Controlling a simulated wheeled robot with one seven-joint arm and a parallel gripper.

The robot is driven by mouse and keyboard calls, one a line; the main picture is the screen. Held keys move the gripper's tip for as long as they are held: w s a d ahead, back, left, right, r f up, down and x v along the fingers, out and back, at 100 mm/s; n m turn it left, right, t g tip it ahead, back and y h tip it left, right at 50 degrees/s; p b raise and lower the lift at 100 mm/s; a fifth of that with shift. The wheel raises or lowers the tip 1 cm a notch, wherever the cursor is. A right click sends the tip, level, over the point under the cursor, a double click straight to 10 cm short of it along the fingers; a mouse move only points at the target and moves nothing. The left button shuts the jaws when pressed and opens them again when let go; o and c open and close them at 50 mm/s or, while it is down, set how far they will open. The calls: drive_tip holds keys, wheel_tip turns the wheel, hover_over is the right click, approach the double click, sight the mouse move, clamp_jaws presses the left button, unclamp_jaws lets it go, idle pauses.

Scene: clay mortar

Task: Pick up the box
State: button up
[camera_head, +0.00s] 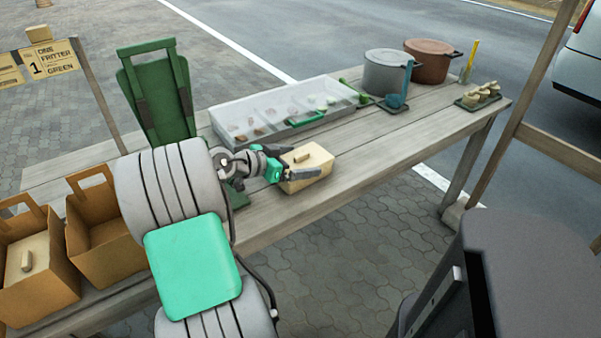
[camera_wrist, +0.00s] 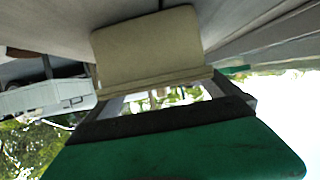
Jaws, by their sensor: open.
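A light tan box (camera_head: 308,158) with a small raised handle on its lid sits on the wooden table near the front edge. My gripper (camera_head: 304,162) is open at the box, with one dark finger at its far left side and the other along its near side. In the wrist view the box (camera_wrist: 145,45) shows large and pale at the top, in front of my open gripper (camera_wrist: 165,92). I cannot tell whether the fingers touch the box.
A clear-lidded tray (camera_head: 275,108) lies behind the box on the table (camera_head: 400,133). Two pots, a grey one (camera_head: 386,75) and a brown one (camera_head: 428,64), stand farther right. Brown paper bags (camera_head: 95,245) stand left. Table right of the box is clear.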

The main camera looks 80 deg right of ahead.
drive_tip(key=shift+s+d+f, duration=0.25)
drive_tip(key=shift+s+d, duration=0.15)
drive_tip(key=shift+d, duration=0.1)
drive_tip(key=shift+c, duration=0.2)
drive_tip(key=c, duration=1.2)
